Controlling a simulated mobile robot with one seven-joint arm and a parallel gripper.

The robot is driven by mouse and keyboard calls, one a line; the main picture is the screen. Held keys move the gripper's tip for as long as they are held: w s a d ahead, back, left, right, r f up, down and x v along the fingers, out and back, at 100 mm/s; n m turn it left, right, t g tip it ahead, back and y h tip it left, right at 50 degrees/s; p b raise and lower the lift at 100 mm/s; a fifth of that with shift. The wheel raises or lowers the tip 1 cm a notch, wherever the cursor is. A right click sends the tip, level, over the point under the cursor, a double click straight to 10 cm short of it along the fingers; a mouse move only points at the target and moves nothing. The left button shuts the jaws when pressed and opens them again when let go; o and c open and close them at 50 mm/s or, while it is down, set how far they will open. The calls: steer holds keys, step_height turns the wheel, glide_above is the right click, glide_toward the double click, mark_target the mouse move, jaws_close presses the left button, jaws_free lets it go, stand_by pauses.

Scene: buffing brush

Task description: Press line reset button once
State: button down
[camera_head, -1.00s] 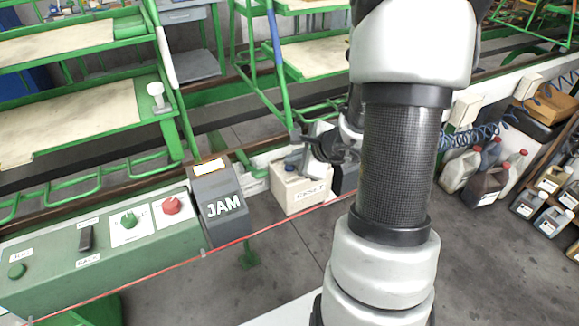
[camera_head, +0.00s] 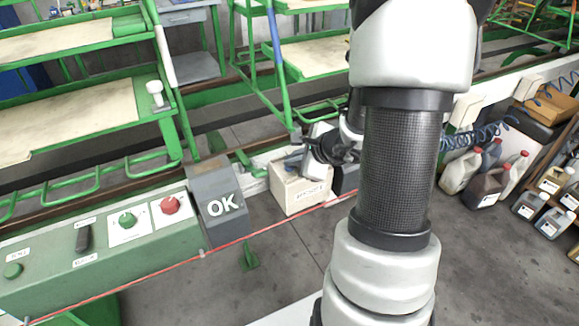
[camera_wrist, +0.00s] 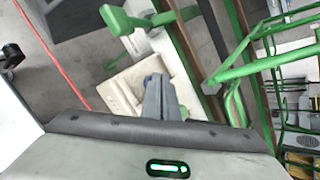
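The white reset box (camera_head: 298,192) stands at the line's edge, with a partly legible label on its front. A small blue-grey cap shows on its top in the head view, partly behind my gripper. My gripper (camera_head: 322,152) is at the box's upper right side; contact with the cap cannot be made out. In the wrist view the box (camera_wrist: 125,88) lies just beyond my fingers (camera_wrist: 160,97), which look close together with nothing between them. The grey display (camera_head: 218,202) left of the box reads OK.
The green control panel (camera_head: 95,255) at left carries a red button (camera_head: 170,205), a green button (camera_head: 127,220) and a black switch (camera_head: 83,238). A red cord (camera_head: 150,275) runs along its front. Green racks (camera_head: 85,120) stand behind. Several jugs (camera_head: 487,182) stand at right.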

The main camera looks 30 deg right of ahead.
mark_target(293, 170)
steer(key=shift+s+a+f, duration=0.1)
steer(key=shift+s+f, duration=0.05)
steer(key=shift+f, duration=0.3)
steer(key=shift+r, duration=0.1)
steer(key=shift+r+p, duration=0.65)
steer(key=shift+r, duration=0.45)
step_height(293, 170, up, 5)
steer(key=p, duration=0.3)
steer(key=shift+p, duration=0.3)
